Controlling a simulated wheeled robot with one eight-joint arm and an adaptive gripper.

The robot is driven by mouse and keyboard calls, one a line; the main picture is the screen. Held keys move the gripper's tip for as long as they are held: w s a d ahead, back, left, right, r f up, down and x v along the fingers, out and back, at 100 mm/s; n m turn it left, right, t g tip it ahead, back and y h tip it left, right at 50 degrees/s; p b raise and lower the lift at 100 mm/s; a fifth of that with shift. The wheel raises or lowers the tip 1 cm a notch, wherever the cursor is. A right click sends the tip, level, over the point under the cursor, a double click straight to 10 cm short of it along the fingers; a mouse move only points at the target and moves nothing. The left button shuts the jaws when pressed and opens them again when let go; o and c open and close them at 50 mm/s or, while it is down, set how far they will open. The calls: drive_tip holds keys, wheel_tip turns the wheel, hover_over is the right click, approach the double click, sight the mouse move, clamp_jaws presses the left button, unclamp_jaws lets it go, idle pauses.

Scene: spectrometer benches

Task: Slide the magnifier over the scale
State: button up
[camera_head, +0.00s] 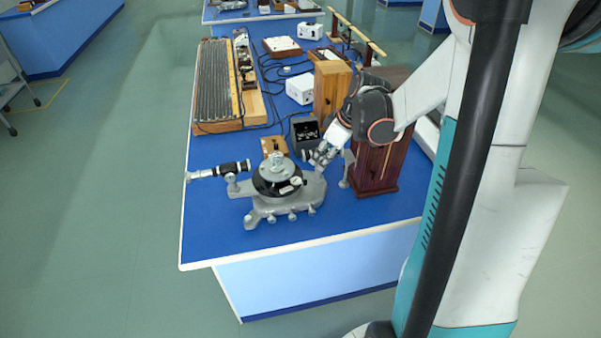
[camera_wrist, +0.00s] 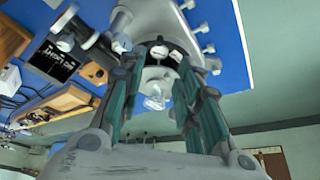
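The grey spectrometer (camera_head: 262,207) stands near the front of the blue bench, with a dark round disc (camera_head: 268,188) bearing white windows. A small pale round part, perhaps the magnifier (camera_head: 296,181), sits at the disc's right edge. In the wrist view, two whitish ovals (camera_wrist: 160,51) show on the spectrometer near the fingertips; I cannot tell which is the magnifier or the scale. My gripper (camera_head: 319,158) is just behind and right of the disc. In the wrist view its teal-padded fingers (camera_wrist: 157,80) are apart, with a clear, shiny piece (camera_wrist: 155,97) seen between them. Contact is unclear.
A black telescope tube (camera_head: 222,170) points left from the spectrometer. Cables and a ribbed wooden device (camera_head: 215,85) lie farther back. The bench's front left is clear.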

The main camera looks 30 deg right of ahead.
sight(306, 181)
drive_tip(key=b+x, duration=0.3)
drive_tip(key=x, duration=1)
clamp_jaws()
